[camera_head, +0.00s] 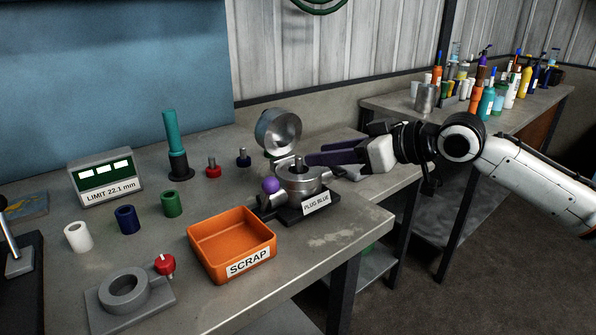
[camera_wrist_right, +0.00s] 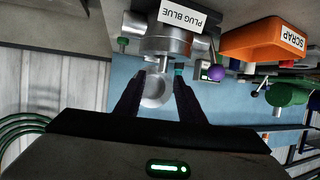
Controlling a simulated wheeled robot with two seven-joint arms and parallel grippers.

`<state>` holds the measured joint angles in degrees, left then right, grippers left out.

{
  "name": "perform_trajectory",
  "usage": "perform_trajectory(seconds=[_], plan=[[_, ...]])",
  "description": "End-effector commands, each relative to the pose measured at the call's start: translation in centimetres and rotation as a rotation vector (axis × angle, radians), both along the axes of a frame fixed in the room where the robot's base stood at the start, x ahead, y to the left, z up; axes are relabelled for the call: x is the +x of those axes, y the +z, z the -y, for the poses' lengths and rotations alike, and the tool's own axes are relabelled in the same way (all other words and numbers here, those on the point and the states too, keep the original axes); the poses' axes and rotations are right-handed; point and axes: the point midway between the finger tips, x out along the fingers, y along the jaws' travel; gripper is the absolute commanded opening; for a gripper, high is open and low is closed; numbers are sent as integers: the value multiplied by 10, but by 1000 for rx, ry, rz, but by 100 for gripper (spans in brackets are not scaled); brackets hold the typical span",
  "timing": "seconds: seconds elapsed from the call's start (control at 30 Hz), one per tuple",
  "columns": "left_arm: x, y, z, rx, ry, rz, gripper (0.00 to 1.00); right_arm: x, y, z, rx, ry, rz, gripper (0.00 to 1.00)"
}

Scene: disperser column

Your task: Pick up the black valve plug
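A round metal valve body (camera_head: 298,180) stands on a dark block labelled PLUG BLUE, its hinged round lid (camera_head: 279,131) open behind it. The valve body also shows at the top of the right wrist view (camera_wrist_right: 166,40). My right gripper (camera_head: 318,165) is at the body's right side, fingers pointing left. In the right wrist view the gripper (camera_wrist_right: 159,80) is open, with fingers apart either side of the stem. My left gripper is out of view.
An orange SCRAP bin (camera_head: 232,245) stands in front. A purple ball (camera_head: 271,186) sits beside the valve body. The bench front right is clear.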

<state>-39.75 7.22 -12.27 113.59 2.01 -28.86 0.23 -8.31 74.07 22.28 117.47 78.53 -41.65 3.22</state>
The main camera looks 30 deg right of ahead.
Motion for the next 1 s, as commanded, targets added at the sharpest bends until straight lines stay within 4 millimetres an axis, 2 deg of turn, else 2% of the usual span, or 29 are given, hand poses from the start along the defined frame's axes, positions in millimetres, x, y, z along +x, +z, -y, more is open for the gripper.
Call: perform_trajectory(seconds=[0.3, 0.6, 0.8, 1.0], plan=[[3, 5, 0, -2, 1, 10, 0, 13, -5, -7, -5, 1, 1, 35], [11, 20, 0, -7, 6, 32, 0, 28, -9, -16, 4, -1, 5, 35], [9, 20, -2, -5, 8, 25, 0, 41, -17, -19, 5, -2, 4, 35], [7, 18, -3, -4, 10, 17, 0, 45, -21, -22, 0, 0, 0, 35]])
